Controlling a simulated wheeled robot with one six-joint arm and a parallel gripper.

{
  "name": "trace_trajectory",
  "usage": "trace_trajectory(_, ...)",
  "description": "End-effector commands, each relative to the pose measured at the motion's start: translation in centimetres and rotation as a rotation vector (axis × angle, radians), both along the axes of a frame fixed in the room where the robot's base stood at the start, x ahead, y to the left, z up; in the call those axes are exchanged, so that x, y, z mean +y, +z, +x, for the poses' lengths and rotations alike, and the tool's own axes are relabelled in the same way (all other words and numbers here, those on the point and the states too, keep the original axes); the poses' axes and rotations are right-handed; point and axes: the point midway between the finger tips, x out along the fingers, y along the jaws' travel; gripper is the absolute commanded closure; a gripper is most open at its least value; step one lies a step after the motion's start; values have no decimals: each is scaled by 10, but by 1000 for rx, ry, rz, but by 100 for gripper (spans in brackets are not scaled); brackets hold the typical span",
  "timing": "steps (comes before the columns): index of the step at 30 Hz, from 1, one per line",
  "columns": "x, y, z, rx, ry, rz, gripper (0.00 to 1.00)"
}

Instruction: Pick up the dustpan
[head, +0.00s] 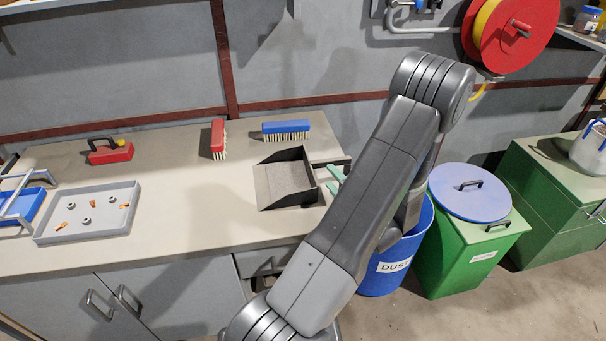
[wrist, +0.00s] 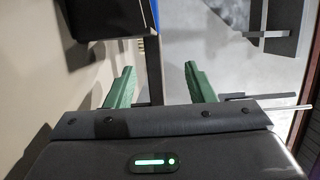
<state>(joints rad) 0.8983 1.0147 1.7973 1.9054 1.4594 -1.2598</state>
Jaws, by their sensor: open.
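The dustpan (head: 288,180) is black with a greyish inside and lies on the bench near its right end. In the wrist view a dark part of what looks like the dustpan (wrist: 105,18) shows at the upper left, ahead of my gripper. My gripper (head: 336,179) is just right of the dustpan, at the bench's right edge, partly hidden by my arm. In the wrist view its two green fingers (wrist: 160,82) stand apart, with nothing clearly held. A dark strip shows between them; I cannot tell whether it is the dustpan's handle or the bench edge.
A blue brush (head: 286,127) and a red brush (head: 218,140) stand behind the dustpan. A grey tray (head: 60,234) of small parts and a red tool (head: 111,152) are further left. A blue DUST bin (head: 392,275) and green bin (head: 452,265) stand right of the bench.

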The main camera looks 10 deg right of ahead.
Motion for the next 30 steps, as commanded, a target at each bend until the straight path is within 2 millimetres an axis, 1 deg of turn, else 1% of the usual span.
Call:
trace_trajectory(2,0,-11,0,3,0,3,51)
trace_trajectory(6,6,-9,17,0,3,-1,51)
trace_trajectory(13,12,-9,32,1,2,0,51)
trace_trajectory(18,20,-8,56,0,4,-1,51)
trace_trajectory(21,23,-9,67,1,2,-1,51)
trace_trajectory(24,24,-10,71,0,0,0,51)
trace_trajectory(30,24,-10,71,0,0,0,51)
